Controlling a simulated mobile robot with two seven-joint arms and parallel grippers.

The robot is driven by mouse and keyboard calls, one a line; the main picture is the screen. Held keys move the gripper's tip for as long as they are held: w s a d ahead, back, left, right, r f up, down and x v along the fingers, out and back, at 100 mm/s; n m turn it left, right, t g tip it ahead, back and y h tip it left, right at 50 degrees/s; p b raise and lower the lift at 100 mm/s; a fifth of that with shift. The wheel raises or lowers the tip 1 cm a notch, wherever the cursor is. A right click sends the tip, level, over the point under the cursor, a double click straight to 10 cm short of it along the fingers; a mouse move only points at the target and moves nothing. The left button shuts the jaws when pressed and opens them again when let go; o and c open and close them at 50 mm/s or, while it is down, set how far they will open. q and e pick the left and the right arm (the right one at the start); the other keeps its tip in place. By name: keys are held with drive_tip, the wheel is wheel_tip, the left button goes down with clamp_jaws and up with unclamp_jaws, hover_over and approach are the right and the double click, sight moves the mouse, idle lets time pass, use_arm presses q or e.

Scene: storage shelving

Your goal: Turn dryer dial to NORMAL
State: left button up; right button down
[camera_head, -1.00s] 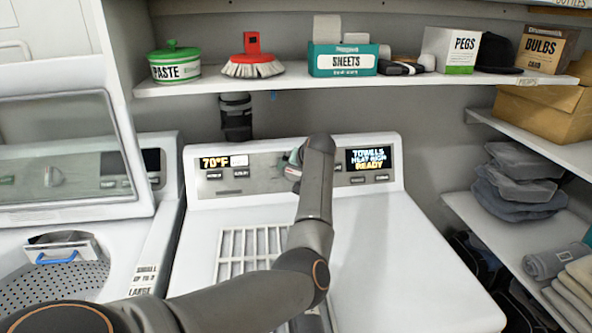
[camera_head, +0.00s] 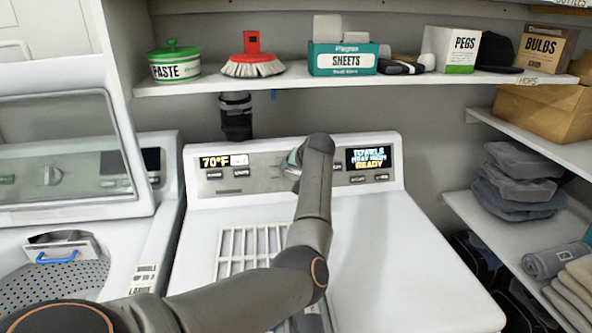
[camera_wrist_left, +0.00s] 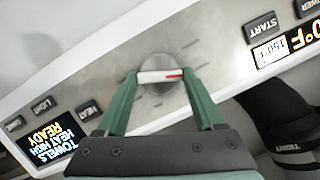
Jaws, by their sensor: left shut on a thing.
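The dryer (camera_head: 300,240) stands in the middle of the head view, with its control panel (camera_head: 255,178) along the back. The panel's right display (camera_head: 369,159) reads TOWELS, a blurred middle line and READY. In the left wrist view the display (camera_wrist_left: 43,143) reads TOWELS HEAT HIGH READY. The dial (camera_wrist_left: 160,77) is round and grey with a pale grip bar and a red mark at one end. My left gripper (camera_wrist_left: 160,76) is shut on the dial's bar, one green finger at each end. In the head view my left arm hides most of the dial. My right gripper is not seen.
A left display (camera_head: 223,161) reads 70°F. A shelf (camera_head: 210,86) with a paste tub, brush and boxes hangs above the panel. A washer (camera_head: 75,200) with a raised lid stands at left. Folded cloths (camera_head: 515,185) lie on side shelves at right.

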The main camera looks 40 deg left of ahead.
use_arm(q)
drive_tip(key=shift+c, duration=1)
drive_tip(key=shift+r+n+t+h+p, duration=0.1)
drive_tip(key=shift+n+t+h+p, duration=0.2)
drive_tip(key=shift+n+p, duration=0.5)
drive_tip(key=shift+s+a+n+t+p, duration=0.1)
drive_tip(key=shift+n+t+p, duration=0.35)
drive_tip(key=shift+n, duration=0.65)
drive_tip(key=shift+n+t+h+p, duration=0.3)
drive_tip(key=shift+n+h, duration=0.2)
drive_tip(key=shift+n, duration=0.4)
drive_tip(key=shift+s+n, duration=0.1)
drive_tip(key=shift+n, duration=0.7)
drive_tip(key=shift+t, duration=0.25)
